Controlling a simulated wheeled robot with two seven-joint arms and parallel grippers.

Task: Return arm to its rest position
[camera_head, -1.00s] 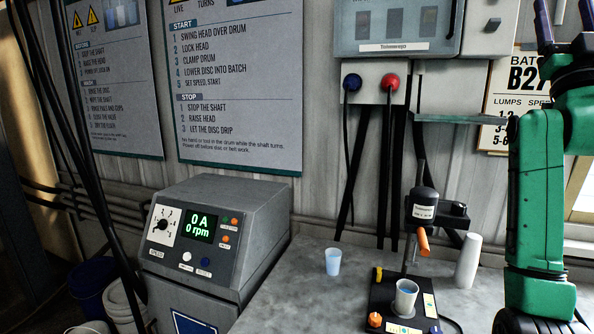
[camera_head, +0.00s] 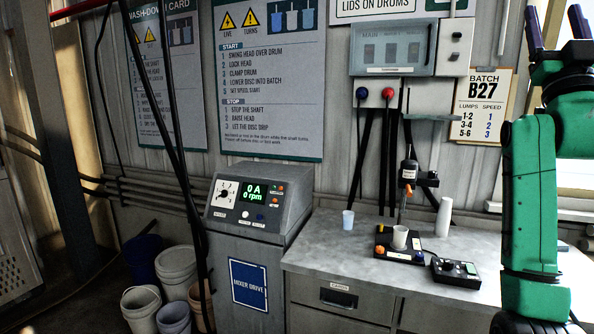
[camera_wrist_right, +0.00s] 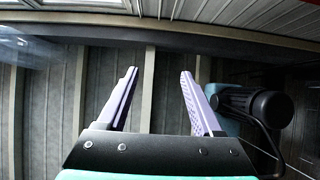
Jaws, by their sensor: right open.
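My right arm is green and black and stands raised at the right of the head view. My right gripper (camera_head: 554,26) points up at the top right, with its two dark fingers apart. In the right wrist view the same gripper (camera_wrist_right: 156,100) shows two pale purple fingers spread wide with nothing between them. It is clear of the bench and touches nothing that I can see. My left gripper is in neither view.
Several buckets (camera_head: 177,268) sit on the floor at left.

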